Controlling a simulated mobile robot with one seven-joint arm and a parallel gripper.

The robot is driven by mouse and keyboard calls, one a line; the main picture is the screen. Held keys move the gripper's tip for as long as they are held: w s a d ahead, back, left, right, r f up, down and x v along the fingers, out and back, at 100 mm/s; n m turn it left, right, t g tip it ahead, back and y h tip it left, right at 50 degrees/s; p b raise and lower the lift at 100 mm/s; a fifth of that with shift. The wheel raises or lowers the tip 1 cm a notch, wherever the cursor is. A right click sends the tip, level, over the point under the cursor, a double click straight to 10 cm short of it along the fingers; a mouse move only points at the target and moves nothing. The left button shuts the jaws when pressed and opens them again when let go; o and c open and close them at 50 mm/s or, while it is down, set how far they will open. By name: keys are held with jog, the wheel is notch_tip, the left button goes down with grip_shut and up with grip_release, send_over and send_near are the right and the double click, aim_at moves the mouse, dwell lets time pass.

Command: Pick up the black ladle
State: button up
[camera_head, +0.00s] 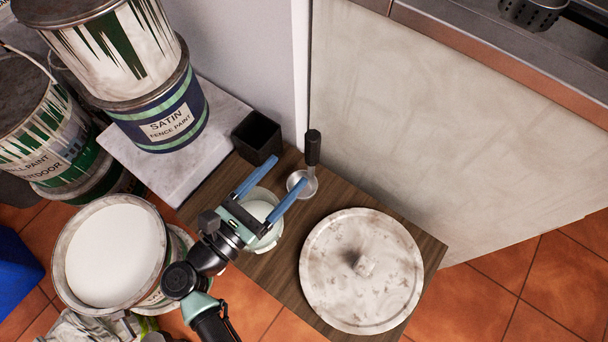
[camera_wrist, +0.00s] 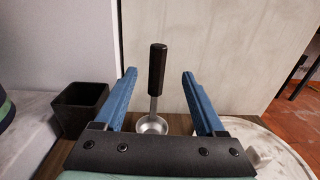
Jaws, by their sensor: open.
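The ladle has a black handle (camera_head: 313,147) and a metal bowl (camera_head: 302,184); it rests on a dark wooden board or low table (camera_head: 285,262), handle up and close to the pale panel. In the wrist view the ladle's black handle (camera_wrist: 157,70) shows between and beyond my two fingers, with its bowl (camera_wrist: 152,124) below. My gripper (camera_head: 273,174) has blue fingers, is open and empty, and is left of the ladle in the head view. It also shows open in the wrist view (camera_wrist: 158,78). I cannot tell whether the handle leans on the panel.
A black square cup (camera_head: 257,138) stands left of the ladle. A white container (camera_head: 262,208) is beneath my gripper. A large round whitish lid (camera_head: 361,270) lies at right. Paint tins (camera_head: 160,110) stand at left. A pale panel (camera_head: 420,130) rises behind.

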aim_at(309, 148)
jog(key=b+x, duration=0.1)
jog(key=x, duration=0.6)
jog(key=shift+w+d, duration=0.1)
jog(key=shift+w, duration=0.05)
jog(key=x, duration=0.1)
jog(key=b+x, duration=0.1)
jog(key=x, duration=0.2)
jog(key=shift+w+f, duration=0.25)
jog(key=shift+f, duration=0.05)
jog(key=shift+w+d+r, duration=0.1)
jog(key=shift+w+d, duration=0.05)
jog(key=shift+w, duration=0.15)
grip_shut()
